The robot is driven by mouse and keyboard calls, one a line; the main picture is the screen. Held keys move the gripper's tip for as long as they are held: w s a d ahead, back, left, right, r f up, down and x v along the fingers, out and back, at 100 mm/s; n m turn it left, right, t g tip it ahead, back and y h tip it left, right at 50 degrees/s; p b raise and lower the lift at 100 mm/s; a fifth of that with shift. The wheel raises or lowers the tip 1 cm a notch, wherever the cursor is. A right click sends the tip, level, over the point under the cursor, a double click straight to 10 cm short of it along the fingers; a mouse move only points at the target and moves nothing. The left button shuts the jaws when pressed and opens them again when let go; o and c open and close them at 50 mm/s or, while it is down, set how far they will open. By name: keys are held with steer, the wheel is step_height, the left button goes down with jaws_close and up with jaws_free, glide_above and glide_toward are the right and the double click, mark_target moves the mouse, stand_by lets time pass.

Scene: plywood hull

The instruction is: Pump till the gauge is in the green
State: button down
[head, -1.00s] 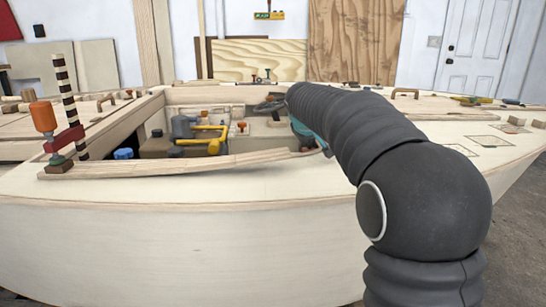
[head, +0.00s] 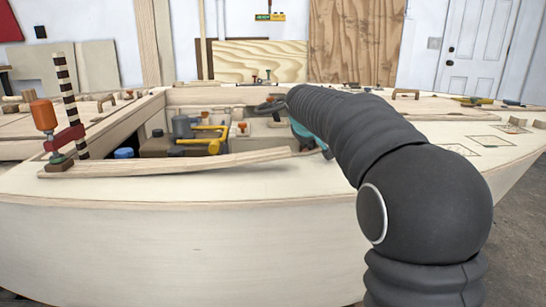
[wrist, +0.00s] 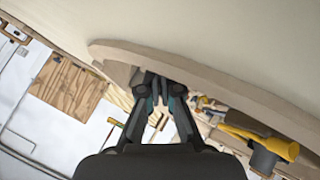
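A grey cylinder with a yellow bar beside it (head: 205,139) stands inside the hull opening in the head view; I cannot tell whether it is the pump. A yellow bar and grey body also show at the right of the wrist view (wrist: 264,146). No gauge face can be made out in either view. My gripper (wrist: 157,84) has its fingertips at the edge of a pale wooden strip, in the wrist view. I cannot tell whether they grip it. In the head view my own arm hides most of the gripper.
The wooden strip (head: 180,164) lies along the near side of the opening, its right part raised over a shadow. An orange-handled clamp (head: 44,117) and a striped post (head: 71,105) stand at its left end. A blue cap (head: 124,153) is inside.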

steer(key=shift+s+d+f+b, duration=0.15)
steer(key=shift+f+b, duration=0.35)
steer(key=shift+f, duration=0.8)
steer(key=shift+f+b, duration=0.8)
steer(key=shift+f, duration=0.05)
stand_by(0.7)
steer(key=shift+r, duration=0.15)
steer(key=shift+d+r+p, duration=0.15)
steer(key=shift+r+p, duration=0.45)
steer(key=shift+p, duration=0.05)
steer(key=shift+r, duration=0.1)
step_height(320, 180, up, 3)
steer(key=p, duration=0.3)
steer(key=shift+d+r, duration=0.15)
step_height(320, 180, up, 3)
steer(key=shift+d+f+p, duration=0.1)
steer(key=shift+d+p, duration=0.05)
steer(key=shift+p, duration=0.95)
steer(key=shift+r, duration=0.25)
steer(key=shift+a, duration=0.35)
